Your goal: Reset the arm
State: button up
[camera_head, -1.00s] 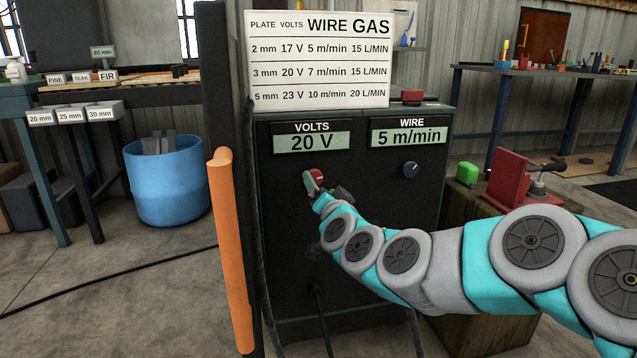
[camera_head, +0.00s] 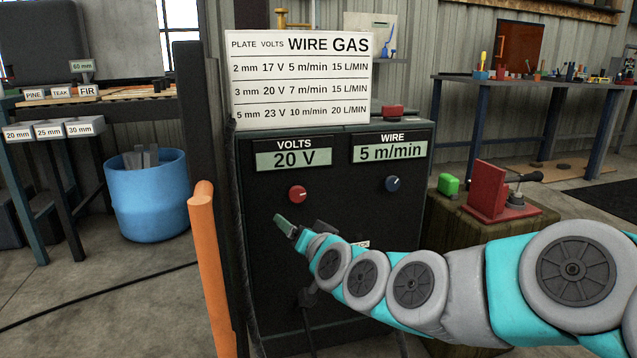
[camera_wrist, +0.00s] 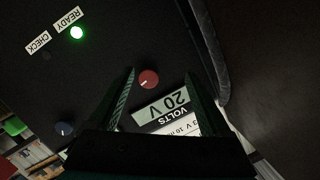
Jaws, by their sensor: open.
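My arm reaches in from the right in the head view, in front of the dark welding machine (camera_head: 340,230). My gripper (camera_head: 281,222) is empty, below and left of the red volts knob (camera_head: 298,194) and apart from it. In the wrist view my gripper (camera_wrist: 165,85) has its two fingers spread, with the red knob (camera_wrist: 149,78) showing between them. The volts display (camera_head: 293,159) reads 20 V. The wire display (camera_head: 391,151) reads 5 m/min, with a blue knob (camera_head: 393,184) under it. A green light (camera_wrist: 77,32) glows beside the READY label.
A settings chart (camera_head: 300,80) stands on the machine. An orange post (camera_head: 208,265) rises close on the left. A blue bin (camera_head: 147,195) stands farther left. A wooden block (camera_head: 480,222) with a red vise-like tool (camera_head: 490,190) and a green block (camera_head: 448,185) is at right.

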jog(key=s+d+f+g+h+p, duration=0.2)
jog(key=s+d+g, duration=0.3)
jog(key=s, duration=0.8)
jog(key=s+d+f+n+g+h+p, duration=0.1)
jog(key=s+d+g, duration=0.5)
jog(key=s, duration=0.7)
jog(key=s+d+f+n+g+h+p, duration=0.1)
jog(key=s+d+f+g+h+p, duration=0.2)
jog(key=s+d, duration=0.6)
jog(key=s+f+g+p, duration=0.2)
jog(key=s, duration=0.2)
jog(key=shift+s+f+h, duration=0.25)
jog(key=shift+f+h, duration=0.15)
